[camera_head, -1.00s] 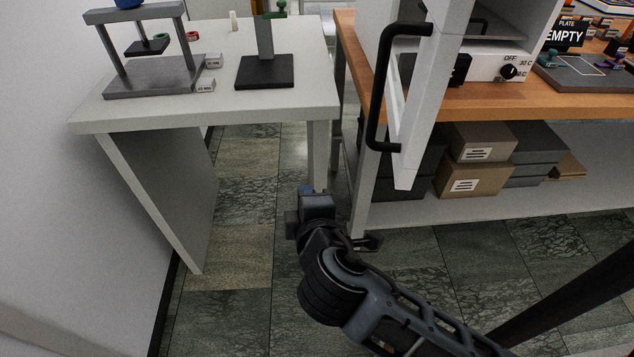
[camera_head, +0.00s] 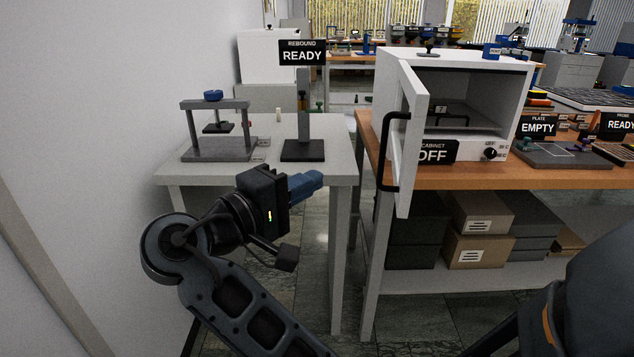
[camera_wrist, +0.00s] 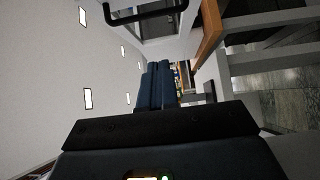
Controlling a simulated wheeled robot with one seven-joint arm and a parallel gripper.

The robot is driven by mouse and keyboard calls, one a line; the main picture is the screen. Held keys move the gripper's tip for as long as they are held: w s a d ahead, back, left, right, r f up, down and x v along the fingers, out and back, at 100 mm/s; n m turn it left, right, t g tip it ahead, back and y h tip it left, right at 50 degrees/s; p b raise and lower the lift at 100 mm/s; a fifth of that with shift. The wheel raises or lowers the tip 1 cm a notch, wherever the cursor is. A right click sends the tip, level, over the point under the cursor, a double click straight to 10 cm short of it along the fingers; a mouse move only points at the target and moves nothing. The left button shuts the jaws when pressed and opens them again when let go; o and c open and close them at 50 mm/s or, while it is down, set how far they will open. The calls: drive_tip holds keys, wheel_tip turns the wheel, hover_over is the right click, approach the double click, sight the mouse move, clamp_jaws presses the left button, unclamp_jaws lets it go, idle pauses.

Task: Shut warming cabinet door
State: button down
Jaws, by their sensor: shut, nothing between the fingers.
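The white warming cabinet (camera_head: 505,97) stands on the wooden bench at right in the head view. Its door (camera_head: 411,140) is hinged at the left and stands open toward me, with a black bar handle (camera_head: 389,150) on its outer face. A dark rack shows inside the cabinet. My gripper (camera_head: 306,184) is shut and empty, left of the door handle and apart from it, pointing right. In the wrist view my gripper's blue fingers (camera_wrist: 158,85) lie together, and a black bar handle (camera_wrist: 150,12) shows at the top edge.
A wooden bench (camera_head: 375,152) holds the cabinet, with boxes (camera_head: 478,228) on its lower shelf. A pale table (camera_head: 335,163) at left carries a press (camera_head: 217,150) and a rebound stand (camera_head: 303,151). A gap separates table and bench. A white wall is close at left.

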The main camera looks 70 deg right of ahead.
drive_tip(key=s+d+p, duration=0.1)
drive_tip(key=s+d, duration=0.5)
drive_tip(key=d, duration=0.3)
drive_tip(key=shift+s, duration=0.3)
drive_tip(key=shift+s+d, duration=0.1)
